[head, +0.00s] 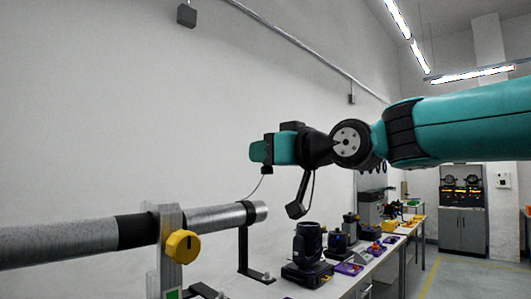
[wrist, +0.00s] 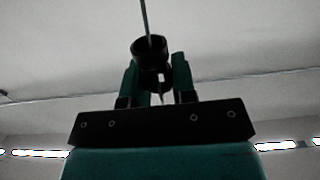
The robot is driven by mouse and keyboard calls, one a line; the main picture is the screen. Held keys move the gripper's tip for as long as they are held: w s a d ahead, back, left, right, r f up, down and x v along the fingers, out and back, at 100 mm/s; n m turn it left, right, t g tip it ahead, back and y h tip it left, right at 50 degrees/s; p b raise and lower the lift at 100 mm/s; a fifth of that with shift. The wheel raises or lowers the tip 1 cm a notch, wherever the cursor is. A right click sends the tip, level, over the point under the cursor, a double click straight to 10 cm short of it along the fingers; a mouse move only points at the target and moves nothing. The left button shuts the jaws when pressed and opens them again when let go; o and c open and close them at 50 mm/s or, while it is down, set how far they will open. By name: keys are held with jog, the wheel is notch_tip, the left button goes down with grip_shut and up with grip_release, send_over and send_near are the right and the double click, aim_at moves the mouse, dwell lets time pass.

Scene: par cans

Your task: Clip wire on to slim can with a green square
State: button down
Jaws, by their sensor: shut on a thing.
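My gripper (head: 257,152) is raised in the middle of the head view, above and behind the free end of a horizontal metal pipe (head: 70,243). In the wrist view my gripper (wrist: 156,80) is shut on a black ring-like clip (wrist: 152,48). A thin grey wire (wrist: 144,15) runs up from the clip. In the head view the wire (head: 257,188) hangs from my gripper towards the pipe. A green square (head: 173,294) shows at the bottom edge, below the clamp with a yellow knob (head: 182,246). The can's body is out of view.
A long table (head: 350,280) carries black stage lights (head: 308,244) and purple trays (head: 349,268). A black bracket (head: 244,250) stands under the pipe end. A grey cabinet (head: 462,229) is far back. The air left of my gripper is clear.

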jog(key=shift+f+b, duration=7.8)
jog(key=shift+f, duration=0.45)
jog(key=shift+s+a+f+b, duration=0.1)
jog(key=shift+s+a+b, duration=0.65)
jog(key=shift+s+a, duration=1.1)
jog(key=shift+s+a+f+b, duration=0.1)
jog(key=shift+s+a+b, duration=0.6)
jog(key=shift+s+a, duration=1.15)
